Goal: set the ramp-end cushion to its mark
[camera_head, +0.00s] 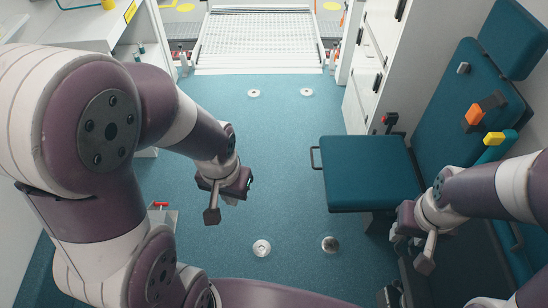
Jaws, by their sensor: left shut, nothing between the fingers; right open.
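A teal seat cushion (368,172) lies flat at centre right, with a dark handle (315,158) on its left edge. I cannot tell for sure that it is the ramp-end cushion, and I make out no clear mark for it. My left gripper (222,205) is shut and empty above the floor, left of the cushion and apart from it. My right gripper (413,253) is open and empty, below the cushion's near right corner in the picture. I cannot tell whether it touches anything.
The ramp (257,38) lies at the far end. A teal backrest (452,105) with orange and yellow buckles stands right. White cabinets (382,60) stand behind the seat; a white counter (95,35) is at far left. The blue floor (270,150) between is clear, with several round metal fittings.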

